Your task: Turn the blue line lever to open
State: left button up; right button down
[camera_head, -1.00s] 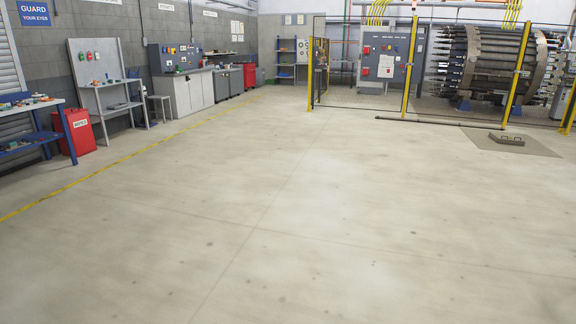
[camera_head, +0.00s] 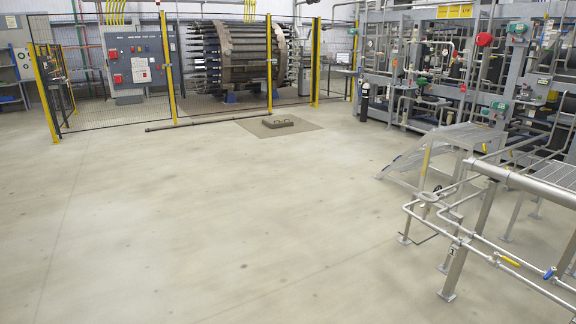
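A small blue lever (camera_head: 549,273) sits on a grey pipe of the pipe rack at the lower right of the head view. It is small at this distance, and I cannot tell its setting. A yellow lever (camera_head: 509,261) is on the same pipe run, to the left of the blue one. A tag reading "1" (camera_head: 453,251) is on a post left of the yellow lever. Neither of my grippers shows in the view.
A metal step platform (camera_head: 432,155) stands behind the pipes. A process skid (camera_head: 470,65) with red and green valve parts fills the back right. A fenced electrolyser stack (camera_head: 232,57) is at the back. A floor plate (camera_head: 280,123) lies before it.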

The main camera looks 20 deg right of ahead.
aim_at(553, 269)
jog(key=i+l+z, duration=0.25)
jog(key=z, duration=0.2)
jog(key=i+l+z, duration=0.1)
jog(key=i+z, duration=0.65)
jog(key=z, duration=0.2)
jog(key=i+z, duration=0.35)
jog(key=z, duration=0.15)
jog(key=i+j+z, duration=0.25)
jog(key=z, duration=0.2)
